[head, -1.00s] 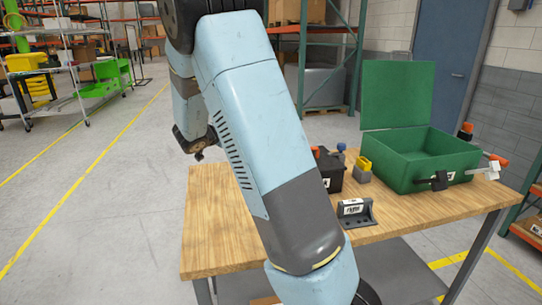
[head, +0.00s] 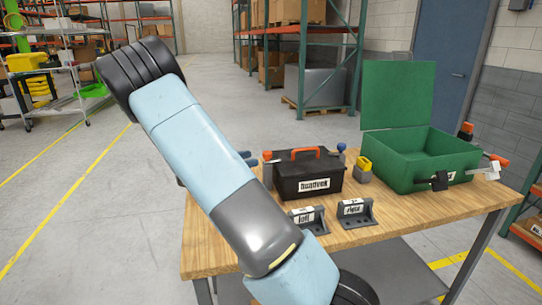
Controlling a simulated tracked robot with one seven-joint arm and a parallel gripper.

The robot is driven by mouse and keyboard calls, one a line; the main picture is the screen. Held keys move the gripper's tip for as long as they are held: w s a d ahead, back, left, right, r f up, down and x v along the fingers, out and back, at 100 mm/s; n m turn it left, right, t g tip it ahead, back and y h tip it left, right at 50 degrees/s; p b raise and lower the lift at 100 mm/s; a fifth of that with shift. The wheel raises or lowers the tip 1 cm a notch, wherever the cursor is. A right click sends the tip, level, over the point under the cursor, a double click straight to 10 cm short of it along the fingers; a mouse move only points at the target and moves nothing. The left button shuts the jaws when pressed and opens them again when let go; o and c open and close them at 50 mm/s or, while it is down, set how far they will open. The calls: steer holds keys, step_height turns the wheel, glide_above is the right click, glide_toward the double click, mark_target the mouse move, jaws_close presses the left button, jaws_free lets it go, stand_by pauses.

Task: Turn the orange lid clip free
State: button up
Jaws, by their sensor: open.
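A black box (head: 309,177) with a white label stands on the wooden table. An orange handle (head: 306,152) runs along its top. An orange-tipped piece (head: 267,156) sticks up at its left end, and a blue-tipped piece (head: 341,148) at its right end. I cannot tell which way the orange-tipped piece is turned. Another orange-tipped piece (head: 499,161) is at the right of an open green box (head: 405,172). My arm crosses the view left of the black box, and my gripper does not show. A small blue-grey shape beside the arm is mostly hidden.
Two dark brackets stand at the table's front, labelled left (head: 307,220) and right (head: 355,211). A yellow-topped piece (head: 364,165) stands between the boxes. The green box's lid (head: 397,96) stands upright behind it. The table's right front (head: 430,212) is clear.

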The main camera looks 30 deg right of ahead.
mark_target(272, 159)
steer(key=d, duration=1)
steer(key=shift+s, duration=0.4)
